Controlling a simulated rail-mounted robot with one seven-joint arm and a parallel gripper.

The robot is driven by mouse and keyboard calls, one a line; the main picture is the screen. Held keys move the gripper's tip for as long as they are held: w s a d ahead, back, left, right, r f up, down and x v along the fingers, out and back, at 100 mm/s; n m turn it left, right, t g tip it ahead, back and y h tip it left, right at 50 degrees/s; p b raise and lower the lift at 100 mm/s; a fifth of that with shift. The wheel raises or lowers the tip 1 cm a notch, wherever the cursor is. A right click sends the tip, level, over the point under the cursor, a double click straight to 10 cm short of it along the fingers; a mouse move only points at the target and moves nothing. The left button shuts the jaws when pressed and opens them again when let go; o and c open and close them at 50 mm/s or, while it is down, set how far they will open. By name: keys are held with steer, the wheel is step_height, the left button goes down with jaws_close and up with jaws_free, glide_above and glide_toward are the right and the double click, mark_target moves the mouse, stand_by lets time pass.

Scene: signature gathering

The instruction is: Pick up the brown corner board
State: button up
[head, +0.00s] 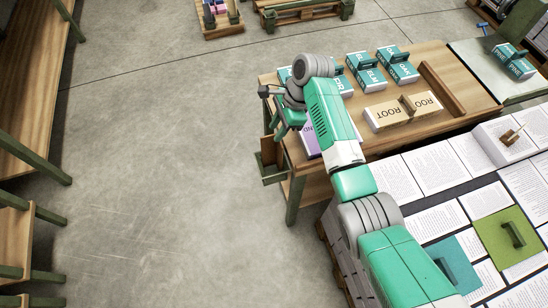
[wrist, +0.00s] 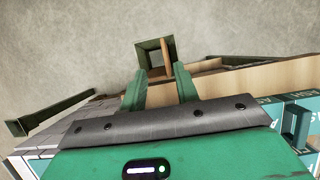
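A brown board (wrist: 167,52) stands in a green square holder (wrist: 143,59) at the table's edge in the wrist view. In the head view, the brown board (head: 269,152) and the holder (head: 275,179) are at the table's left side, partly hidden. My gripper (wrist: 160,69) is open, with its two green fingers apart and nothing seen between them. It points toward the holder, and the board is beyond the fingertips. In the head view my gripper (head: 281,128) is above the table's left edge, over the holder area.
The wooden table (head: 376,140) carries teal boxes (head: 397,65), tan ROOT boxes (head: 403,110) and a purple box (head: 309,141) beside my arm. A long brown strip (head: 442,89) lies at its right. Printed sheets (head: 433,167) cover the nearer surface.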

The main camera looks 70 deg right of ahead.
steer(key=b+x, duration=0.4)
steer(key=x, duration=0.3)
steer(key=shift+w+d+f, duration=0.25)
steer(key=shift+w, duration=0.2)
jaws_close()
